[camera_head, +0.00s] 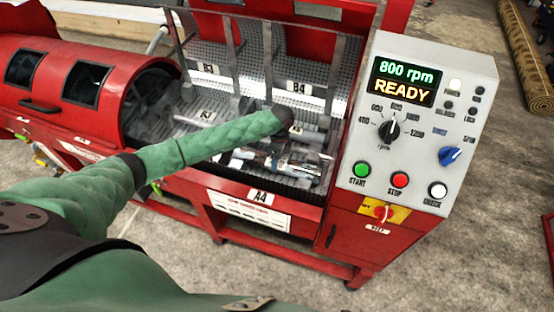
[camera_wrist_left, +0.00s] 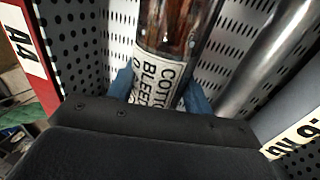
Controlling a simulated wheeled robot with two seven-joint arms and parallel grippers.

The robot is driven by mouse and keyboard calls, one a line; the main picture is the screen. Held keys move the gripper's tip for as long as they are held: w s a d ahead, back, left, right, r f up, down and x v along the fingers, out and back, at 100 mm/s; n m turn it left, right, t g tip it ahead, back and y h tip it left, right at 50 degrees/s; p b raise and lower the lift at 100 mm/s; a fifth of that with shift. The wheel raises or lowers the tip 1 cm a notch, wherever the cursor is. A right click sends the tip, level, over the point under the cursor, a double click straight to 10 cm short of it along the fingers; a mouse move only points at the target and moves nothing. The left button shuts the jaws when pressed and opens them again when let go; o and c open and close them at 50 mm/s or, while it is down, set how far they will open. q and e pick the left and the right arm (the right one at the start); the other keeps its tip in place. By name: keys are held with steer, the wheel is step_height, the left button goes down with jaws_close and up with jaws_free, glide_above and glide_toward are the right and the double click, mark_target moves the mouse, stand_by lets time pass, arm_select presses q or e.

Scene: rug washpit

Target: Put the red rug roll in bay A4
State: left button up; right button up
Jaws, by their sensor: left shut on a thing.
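The red rug roll (camera_wrist_left: 180,28) shows in the wrist view as a reddish-brown roll in clear wrap with a white printed label. My left gripper (camera_wrist_left: 160,82) is shut on it, a blue fingertip on each side of the label. The roll is down between perforated metal walls, beside the A4 sign (camera_wrist_left: 22,42). In the head view the bay A4 plate (camera_head: 259,197) is on the front edge of the red machine, and my green-sleeved left arm reaches over it into the bay. Whether the roll rests on the bay floor I cannot tell. My right gripper is not in view.
A metal tube (camera_wrist_left: 275,50) lies to the right of the roll in the wrist view. Upright dividers separate the bays, with B4 (camera_head: 299,88) behind. A grey control panel (camera_head: 415,130) reading READY stands at the right.

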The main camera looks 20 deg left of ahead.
arm_select(q)
steer(key=shift+f, duration=0.1)
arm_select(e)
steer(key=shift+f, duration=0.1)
arm_select(q)
steer(key=shift+f, duration=0.1)
steer(key=o, duration=1.4)
steer(key=shift+b+v, duration=1.65)
steer(key=shift+v, duration=4.45)
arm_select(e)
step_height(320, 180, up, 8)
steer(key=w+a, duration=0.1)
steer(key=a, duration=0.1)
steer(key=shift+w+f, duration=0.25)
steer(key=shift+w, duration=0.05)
